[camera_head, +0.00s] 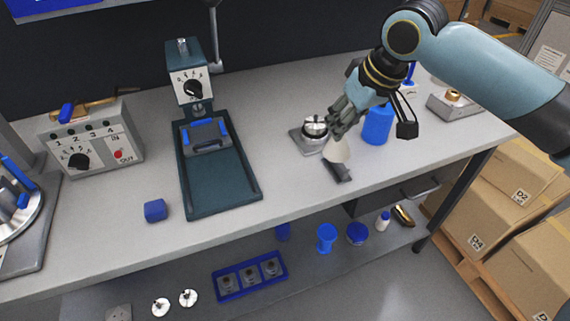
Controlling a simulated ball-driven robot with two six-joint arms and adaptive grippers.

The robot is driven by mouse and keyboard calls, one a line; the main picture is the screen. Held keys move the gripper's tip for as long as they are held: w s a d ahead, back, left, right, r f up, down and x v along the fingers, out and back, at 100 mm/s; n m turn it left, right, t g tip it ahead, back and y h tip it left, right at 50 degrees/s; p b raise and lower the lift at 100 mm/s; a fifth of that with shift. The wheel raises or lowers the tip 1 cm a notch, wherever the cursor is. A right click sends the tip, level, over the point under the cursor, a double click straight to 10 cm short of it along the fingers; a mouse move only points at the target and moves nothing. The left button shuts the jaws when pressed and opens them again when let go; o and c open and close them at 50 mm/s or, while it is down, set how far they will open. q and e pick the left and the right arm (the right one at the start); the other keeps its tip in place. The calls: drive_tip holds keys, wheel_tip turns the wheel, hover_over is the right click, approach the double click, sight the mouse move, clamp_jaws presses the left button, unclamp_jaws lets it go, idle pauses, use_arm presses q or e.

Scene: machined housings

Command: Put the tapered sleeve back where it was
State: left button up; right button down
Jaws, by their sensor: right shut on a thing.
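The tapered sleeve (337,151) is a pale cream cone, wider at its lower end, over the right half of the bench. My right gripper (338,133) comes down from the upper right and is shut on the sleeve's narrow upper end. A small dark grey block (339,172) on the bench shows just below the sleeve's lower edge. I cannot tell whether the sleeve touches the bench or the block. My left gripper is not in view.
A round metal piece on a grey base (309,143) stands just left of the sleeve. A blue cylinder (376,126) stands close on the right. A dark green press (219,184) and a small blue block (155,211) are further left. The bench front right (290,192) is clear.

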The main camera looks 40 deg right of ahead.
drive_tip(key=w+a+f, duration=0.2)
drive_tip(key=w+f, duration=0.1)
drive_tip(key=w+a+f, duration=0.2)
drive_tip(key=w+f, duration=0.1)
drive_tip(key=w+a+f, duration=0.2)
drive_tip(key=f, duration=0.1)
drive_tip(key=shift+w+a+f+p, duration=0.35)
drive_tip(key=shift+w+p, duration=0.05)
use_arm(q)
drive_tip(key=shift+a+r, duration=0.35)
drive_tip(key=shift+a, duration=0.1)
use_arm(e)
drive_tip(key=shift+f, duration=0.3)
drive_tip(key=shift+f, duration=0.15)
drive_tip(key=c, duration=1.2)
unclamp_jaws()
drive_tip(key=shift+c, duration=0.2)
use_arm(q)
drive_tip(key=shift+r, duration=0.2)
use_arm(e)
drive_tip(key=v, duration=1.2)
